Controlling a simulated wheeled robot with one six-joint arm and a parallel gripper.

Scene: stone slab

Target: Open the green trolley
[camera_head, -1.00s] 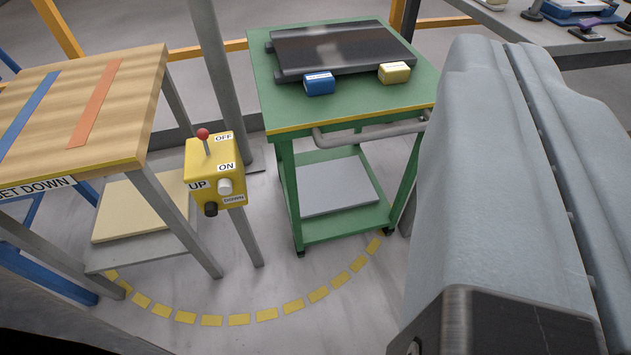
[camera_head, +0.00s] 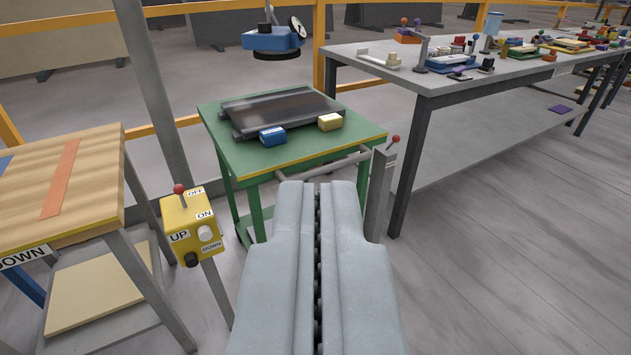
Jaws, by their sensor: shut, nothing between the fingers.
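The green trolley (camera_head: 220,158) stands a little left of centre, beyond my gripper. It has a green top with a yellow front edge and a grey bar handle (camera_head: 340,163) along its front. A dark flat tray-like piece (camera_head: 282,110), a blue block (camera_head: 272,136) and a yellow block (camera_head: 330,122) sit on its top. My gripper (camera_head: 318,186) is shut and empty, its tips in front of the handle and apart from it as far as I can tell. My gripper hides much of the trolley's lower part. A grey post with a red-knobbed lever (camera_head: 381,190) stands at the trolley's right front.
A yellow control box (camera_head: 192,229) on a post stands at left, beside a wooden-topped table (camera_head: 95,165). A long grey workbench (camera_head: 440,82) with several small items runs along the right. A blue device (camera_head: 275,40) hangs behind the trolley. Floor at right is clear.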

